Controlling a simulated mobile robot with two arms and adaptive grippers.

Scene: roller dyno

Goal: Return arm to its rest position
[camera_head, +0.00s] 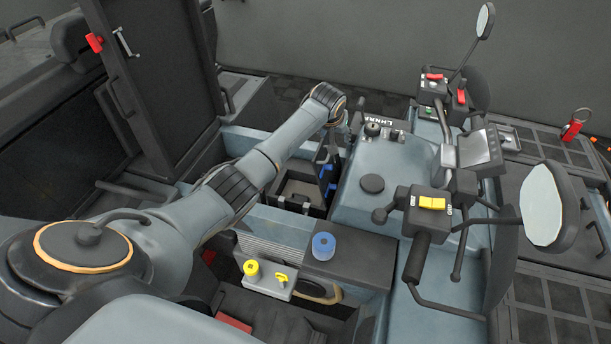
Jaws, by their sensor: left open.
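My left arm (220,190) comes in from the left and reaches across to the middle of the view. Its wrist bends down near the control panel. My left gripper (327,174), dark with blue parts, hangs down beside the grey-blue body of the vehicle, over or beside a dark open box (300,188). It is open and I see nothing held in it. Its fingertips are partly hard to make out against the dark box. My right gripper is not in view.
A vehicle body (350,195) with handlebars (415,260), mirrors (543,205) and a yellow switch (432,203) stands at right. A blue round knob (323,246) and a small box with yellow controls (268,280) are in front. A dark open door (155,80) stands behind my arm.

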